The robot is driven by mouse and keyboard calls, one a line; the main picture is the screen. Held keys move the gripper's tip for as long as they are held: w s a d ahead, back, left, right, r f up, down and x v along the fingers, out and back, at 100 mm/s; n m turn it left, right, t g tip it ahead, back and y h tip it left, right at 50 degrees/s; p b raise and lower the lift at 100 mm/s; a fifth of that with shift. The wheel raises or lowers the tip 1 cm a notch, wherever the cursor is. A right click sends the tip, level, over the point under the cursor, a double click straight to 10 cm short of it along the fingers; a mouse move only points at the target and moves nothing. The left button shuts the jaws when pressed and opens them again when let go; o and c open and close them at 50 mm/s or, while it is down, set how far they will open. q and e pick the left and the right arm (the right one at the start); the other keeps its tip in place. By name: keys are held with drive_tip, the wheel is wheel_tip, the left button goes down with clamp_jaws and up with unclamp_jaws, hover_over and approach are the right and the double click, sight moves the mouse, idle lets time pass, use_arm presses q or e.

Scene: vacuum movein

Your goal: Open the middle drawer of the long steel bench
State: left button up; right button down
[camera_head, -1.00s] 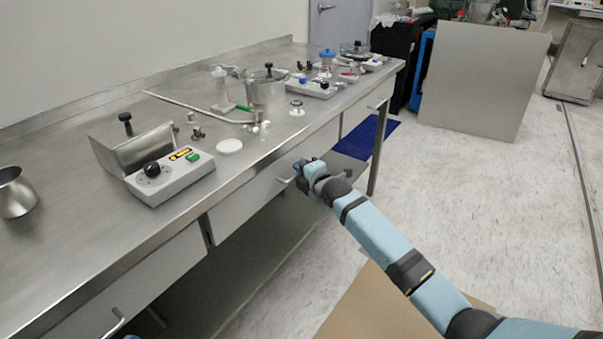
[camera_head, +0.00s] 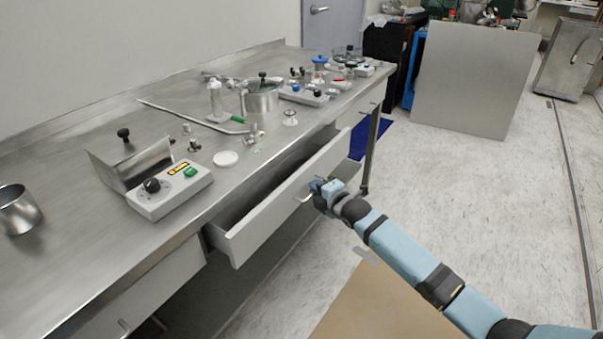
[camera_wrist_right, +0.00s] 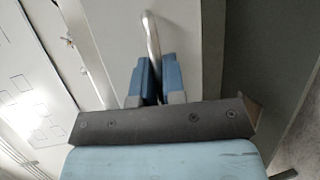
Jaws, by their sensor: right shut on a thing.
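The long steel bench (camera_head: 75,235) runs along the wall from the near left to the far right. Its middle drawer (camera_head: 275,212) is pulled part way out, and a dark gap shows behind its front panel. My right gripper (camera_head: 315,190) is at the drawer's handle (camera_head: 304,197). In the right wrist view the blue fingers (camera_wrist_right: 158,80) are closed around the metal bar handle (camera_wrist_right: 151,40) in front of the pale drawer panel (camera_wrist_right: 113,28). My left gripper is not in view.
A control box (camera_head: 170,190), a metal pot (camera_head: 262,100), a steel cup (camera_head: 17,210) and several small parts stand on the bench top. The near drawer (camera_head: 140,290) is shut. A large grey panel (camera_head: 470,80) stands behind open floor (camera_head: 475,200).

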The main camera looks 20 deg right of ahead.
use_arm(q)
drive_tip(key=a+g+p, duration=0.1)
drive_tip(key=p, duration=0.3)
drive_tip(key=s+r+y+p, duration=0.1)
drive_tip(key=p, duration=0.4)
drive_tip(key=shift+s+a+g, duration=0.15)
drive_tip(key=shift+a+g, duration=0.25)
use_arm(e)
drive_tip(key=s+d, duration=1.3)
drive_tip(key=s, duration=0.4)
drive_tip(key=shift+d, duration=0.1)
drive_tip(key=c, duration=1.5)
unclamp_jaws()
use_arm(q)
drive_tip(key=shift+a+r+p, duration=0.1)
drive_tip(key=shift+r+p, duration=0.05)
drive_tip(key=shift+p, duration=0.55)
use_arm(e)
drive_tip(key=v, duration=1.3)
drive_tip(key=shift+s, duration=0.4)
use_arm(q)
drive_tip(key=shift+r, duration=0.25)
use_arm(e)
drive_tip(key=shift+d, duration=0.15)
